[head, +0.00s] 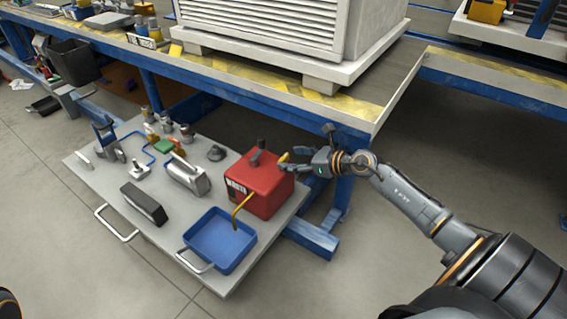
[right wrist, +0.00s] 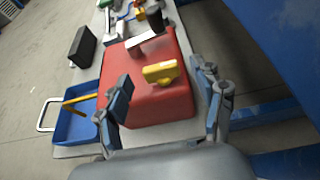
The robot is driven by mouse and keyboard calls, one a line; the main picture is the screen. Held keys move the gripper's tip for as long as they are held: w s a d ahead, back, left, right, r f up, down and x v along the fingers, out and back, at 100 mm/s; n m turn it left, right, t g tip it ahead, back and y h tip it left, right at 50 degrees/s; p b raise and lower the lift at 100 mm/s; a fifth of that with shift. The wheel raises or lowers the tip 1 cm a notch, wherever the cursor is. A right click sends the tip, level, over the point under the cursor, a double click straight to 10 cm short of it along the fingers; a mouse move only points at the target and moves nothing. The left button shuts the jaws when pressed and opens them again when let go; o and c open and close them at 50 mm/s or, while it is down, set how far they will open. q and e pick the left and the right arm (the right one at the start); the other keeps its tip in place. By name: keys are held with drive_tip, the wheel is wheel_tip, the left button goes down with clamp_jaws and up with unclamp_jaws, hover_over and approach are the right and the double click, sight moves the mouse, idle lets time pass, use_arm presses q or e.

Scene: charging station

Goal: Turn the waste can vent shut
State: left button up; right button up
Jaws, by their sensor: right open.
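The red waste can (head: 262,190) stands upright on the grey board, next to the blue tray. In the right wrist view the can (right wrist: 155,103) lies straight ahead, and its yellow vent (right wrist: 160,72) stands up from the top face. The vent also shows in the head view (head: 284,157) at the can's right side. My right gripper (head: 298,160) comes in from the right beside the can top. In the wrist view its open fingers (right wrist: 163,85) stand on either side of the vent, with gaps; nothing is held. My left gripper is out of view.
A blue tray (head: 207,238) sits before the can, with a yellow tube (head: 241,207) running into it. A black box (head: 144,204) and a silver canister (head: 189,178) stand to the left. A blue bench leg (head: 344,190) is close behind my right gripper.

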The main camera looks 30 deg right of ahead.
sight(286, 158)
drive_tip(key=shift+b+x, duration=0.55)
drive_tip(key=shift+x, duration=1.35)
drive_tip(key=c, duration=1.2)
